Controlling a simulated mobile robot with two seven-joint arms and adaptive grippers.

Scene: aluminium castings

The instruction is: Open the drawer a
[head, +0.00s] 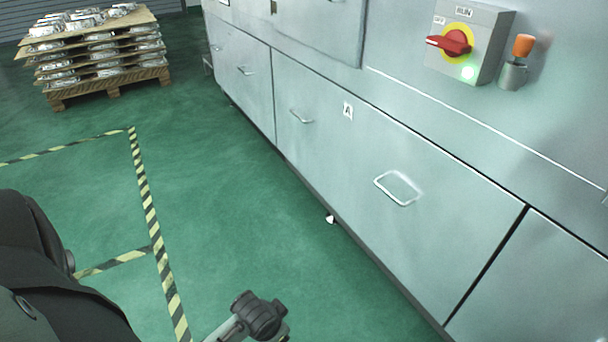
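The drawer marked A (340,160) is a wide, pale metal front low in the cabinet wall, right of the middle of the head view. It sits flush with the panels beside it, so it is shut. A small white label with a black A (348,111) is near its top edge. It has two bar handles, a nearer one (398,189) and a farther one (301,117). Nothing touches either handle. Neither gripper can be made out. A dark joint of mine shows at the bottom edge, apart from the drawer.
A red and yellow rotary switch (452,43) and an orange-topped lever (521,48) are on the wall above. A pallet of castings (98,62) stands far left. Yellow-black tape (150,207) marks the green floor, clear before the drawer except for a small white piece (330,219).

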